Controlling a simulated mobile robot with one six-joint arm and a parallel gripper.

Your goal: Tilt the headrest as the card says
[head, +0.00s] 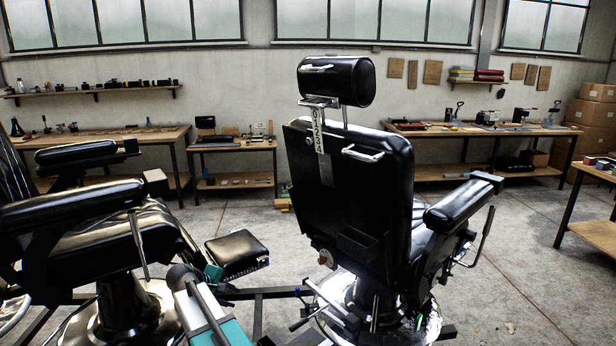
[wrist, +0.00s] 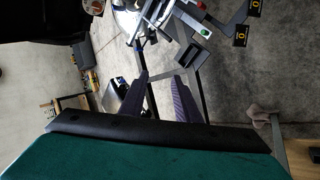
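The headrest (head: 336,81) is a black padded cushion on metal posts above the black chair back (head: 355,195). A bright bar handle (head: 318,68) sits on its rear face. A pale numbered strip (head: 319,130) hangs below it on the back of the chair. I cannot make out a card with instructions. My gripper's fingers (wrist: 160,97) show in the wrist view, apart with nothing between them, pointing toward metal chair-base parts. In the head view my teal arm is low at the bottom, well below and left of the headrest.
Another bar handle (head: 362,154) is on the chair back. A second black chair (head: 90,215) stands at left, with a black padded footrest (head: 236,248) between the chairs. Pedals with yellow marks (wrist: 240,36) lie near the base. Workbenches (head: 480,130) line the wall.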

